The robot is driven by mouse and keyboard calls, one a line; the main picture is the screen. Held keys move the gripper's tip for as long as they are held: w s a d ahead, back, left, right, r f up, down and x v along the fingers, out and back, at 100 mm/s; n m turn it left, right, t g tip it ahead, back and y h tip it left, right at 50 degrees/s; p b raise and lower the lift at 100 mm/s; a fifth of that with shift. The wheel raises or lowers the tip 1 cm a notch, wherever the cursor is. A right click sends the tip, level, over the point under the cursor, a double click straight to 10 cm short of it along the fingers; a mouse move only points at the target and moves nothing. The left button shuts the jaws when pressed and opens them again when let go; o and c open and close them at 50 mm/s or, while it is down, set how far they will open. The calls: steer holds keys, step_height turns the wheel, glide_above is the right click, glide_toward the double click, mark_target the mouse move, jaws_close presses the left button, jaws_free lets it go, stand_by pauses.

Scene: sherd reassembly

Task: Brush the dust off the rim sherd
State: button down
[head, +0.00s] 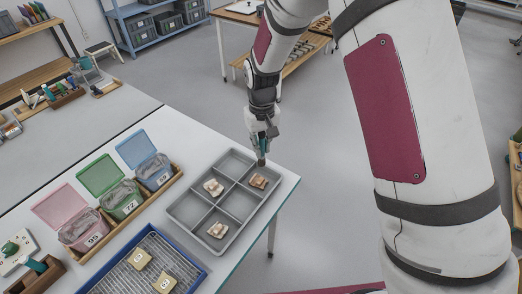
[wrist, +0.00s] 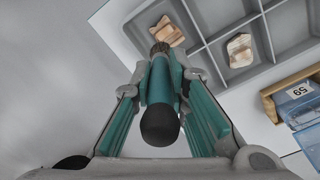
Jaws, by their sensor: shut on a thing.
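My gripper (head: 261,137) is shut on a brush, which also shows in the wrist view as a teal handle with a dark rounded end (wrist: 160,125). In the head view this sherd (head: 259,181) lies in the right compartment, just below the brush tip. I cannot tell whether the bristles touch it. Two paler sherds, one at the upper left (head: 213,187) and one in front (head: 218,230), lie in other compartments. Which is the rim sherd is not clear.
Left of the tray, a wooden rack holds pink (head: 86,230), green (head: 121,200) and blue (head: 154,171) lidded boxes. A blue-rimmed wire tray (head: 190,249) with numbered yellowish pieces stands in front. The table's right edge is close to the grey tray.

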mark_target(262, 161)
steer(key=shift+f+b, duration=0.8)
steer(key=shift+f, duration=1.65)
steer(key=shift+f+b, duration=0.45)
steer(key=shift+f, duration=0.7)
